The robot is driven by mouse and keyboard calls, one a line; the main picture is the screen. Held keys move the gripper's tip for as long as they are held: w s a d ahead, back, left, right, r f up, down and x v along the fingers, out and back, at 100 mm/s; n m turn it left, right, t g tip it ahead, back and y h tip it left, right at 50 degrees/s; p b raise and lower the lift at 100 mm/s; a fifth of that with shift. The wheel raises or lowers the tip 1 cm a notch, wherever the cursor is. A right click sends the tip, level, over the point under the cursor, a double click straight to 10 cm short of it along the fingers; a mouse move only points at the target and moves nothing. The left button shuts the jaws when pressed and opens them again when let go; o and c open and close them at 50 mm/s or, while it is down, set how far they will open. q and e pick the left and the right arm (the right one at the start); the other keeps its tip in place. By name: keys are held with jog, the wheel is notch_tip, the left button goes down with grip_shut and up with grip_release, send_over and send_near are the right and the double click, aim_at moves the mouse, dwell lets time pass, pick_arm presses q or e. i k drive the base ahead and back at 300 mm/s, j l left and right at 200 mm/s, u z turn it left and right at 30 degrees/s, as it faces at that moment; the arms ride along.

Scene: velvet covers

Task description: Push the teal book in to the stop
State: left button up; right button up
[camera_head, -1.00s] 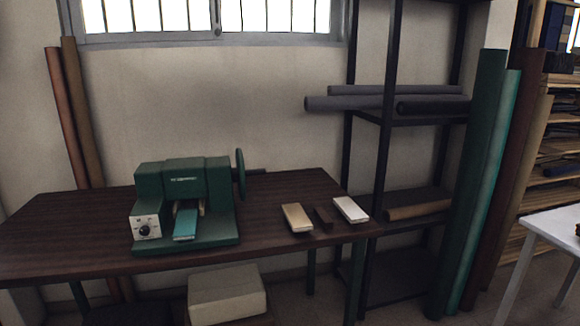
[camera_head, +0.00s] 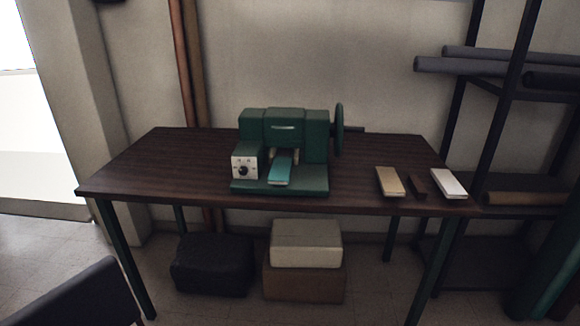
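The teal book (camera_head: 281,171) lies in the slot of the dark green machine (camera_head: 285,137), on its base plate, with its near end sticking out toward me. Whether its far end touches the stop cannot be seen; the machine body hides it. The machine stands on the dark wooden table (camera_head: 170,167) and has a white dial panel (camera_head: 244,168) at its front left and a wheel (camera_head: 339,130) on its right side. Neither of my grippers is in view.
A tan book (camera_head: 390,181), a narrow dark brown block (camera_head: 416,183) and a white book (camera_head: 449,183) lie on the table's right part. Boxes (camera_head: 306,243) and a black bundle (camera_head: 212,264) are under the table. A dark chair back (camera_head: 84,297) stands at front left. A rack with rolls (camera_head: 480,66) is at right.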

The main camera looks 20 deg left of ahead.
aim_at(280, 173)
jog(key=u, duration=0.8)
jog(key=i+l+u, duration=0.15)
jog(key=u, duration=0.3)
jog(key=i+l+u, duration=0.15)
jog(key=l+u, duration=0.25)
jog(key=i+l+u, duration=0.1)
jog(key=l+u, duration=0.15)
jog(key=u, duration=0.2)
jog(key=l+u, duration=0.65)
jog(key=l, duration=1.15)
jog(key=k, duration=0.1)
